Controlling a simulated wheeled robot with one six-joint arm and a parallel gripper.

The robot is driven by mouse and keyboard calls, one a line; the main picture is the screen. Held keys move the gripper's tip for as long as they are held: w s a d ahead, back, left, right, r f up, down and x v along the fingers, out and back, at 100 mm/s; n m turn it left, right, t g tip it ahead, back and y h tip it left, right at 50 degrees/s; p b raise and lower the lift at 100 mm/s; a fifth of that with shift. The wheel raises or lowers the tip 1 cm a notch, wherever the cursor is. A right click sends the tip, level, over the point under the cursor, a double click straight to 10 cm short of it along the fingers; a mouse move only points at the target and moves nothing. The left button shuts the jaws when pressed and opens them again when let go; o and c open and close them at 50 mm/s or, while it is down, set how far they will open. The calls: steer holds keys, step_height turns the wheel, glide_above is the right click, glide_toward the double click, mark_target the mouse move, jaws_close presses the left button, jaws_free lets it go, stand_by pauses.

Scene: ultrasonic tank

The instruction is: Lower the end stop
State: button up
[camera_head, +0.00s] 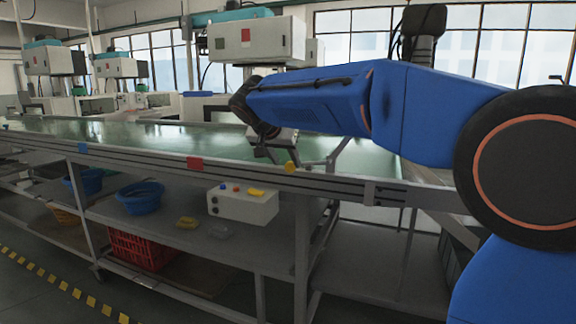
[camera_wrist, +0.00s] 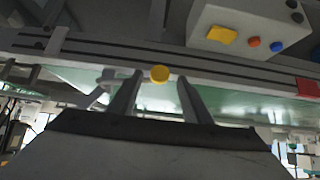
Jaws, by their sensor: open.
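A grey angled metal piece (camera_head: 336,152) stands up at the conveyor's near edge; it may be the end stop, but I cannot tell for sure. It also shows left of my fingers in the wrist view (camera_wrist: 101,88). A round yellow knob (camera_head: 291,167) is on the front rail. In the wrist view, the knob (camera_wrist: 159,74) lies between my two fingertips in the picture. My gripper (camera_head: 281,157) is open and empty, just above and behind the rail. Whether a finger touches the knob or the rail cannot be told.
The green conveyor belt (camera_head: 130,131) runs behind the aluminium rail. A red block (camera_head: 195,163) and a blue block (camera_head: 83,148) are on the rail. A control box (camera_head: 243,205) with coloured buttons, blue baskets (camera_head: 140,198) and a red crate (camera_head: 140,249) are below.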

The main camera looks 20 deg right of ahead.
mark_target(289, 166)
steer(key=shift+x, duration=1.65)
jaws_close()
steer(key=shift+r, duration=0.1)
